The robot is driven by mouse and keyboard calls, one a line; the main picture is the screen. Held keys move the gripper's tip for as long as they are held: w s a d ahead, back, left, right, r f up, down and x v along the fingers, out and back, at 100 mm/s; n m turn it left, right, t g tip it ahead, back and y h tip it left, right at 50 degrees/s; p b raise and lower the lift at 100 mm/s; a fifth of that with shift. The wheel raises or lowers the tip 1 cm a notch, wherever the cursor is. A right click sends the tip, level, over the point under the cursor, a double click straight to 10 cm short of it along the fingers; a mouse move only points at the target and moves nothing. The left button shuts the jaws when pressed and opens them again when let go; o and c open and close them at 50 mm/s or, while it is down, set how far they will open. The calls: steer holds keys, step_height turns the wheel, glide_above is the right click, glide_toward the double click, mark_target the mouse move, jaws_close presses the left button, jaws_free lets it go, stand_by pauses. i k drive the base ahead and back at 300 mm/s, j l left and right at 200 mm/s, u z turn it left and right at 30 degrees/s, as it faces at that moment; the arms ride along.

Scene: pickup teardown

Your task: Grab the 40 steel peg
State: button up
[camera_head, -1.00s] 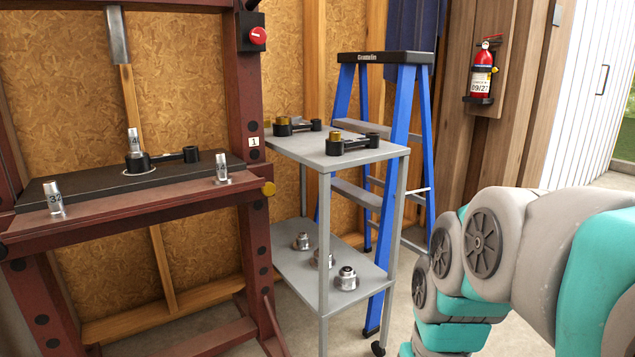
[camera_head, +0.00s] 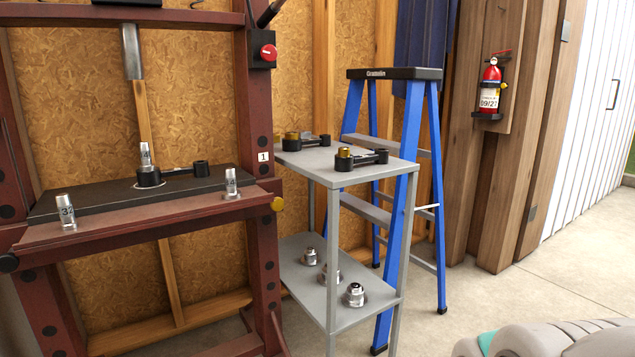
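Three steel pegs show at the press on the left. One peg (camera_head: 67,211) stands at the front left of the press bed and reads 32. A second peg (camera_head: 145,154) stands upright at the round end of a black link arm (camera_head: 172,173) on the dark plate. A third peg (camera_head: 231,183) stands at the plate's front right. The labels on the second and third pegs seem to start with 4, but I cannot read them fully, so I cannot tell which is the 40. My gripper is out of view; only part of my arm shows at the bottom right.
A grey two-shelf cart (camera_head: 345,177) stands right of the dark red press frame (camera_head: 262,110). It holds black link arms with brass parts on top and several metal fittings (camera_head: 355,295) below. A blue ladder (camera_head: 411,150) stands behind it. Floor (camera_head: 470,280) at right is open.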

mark_target(146, 156)
steer(key=u, duration=1.3)
steer(key=i+j+z, duration=0.1)
steer(key=i+z, duration=0.15)
steer(key=z, duration=0.15)
steer(key=i+j+z, duration=0.2)
steer(key=z, duration=0.2)
steer(key=i+j+z, duration=0.4)
steer(key=k+l, duration=0.1)
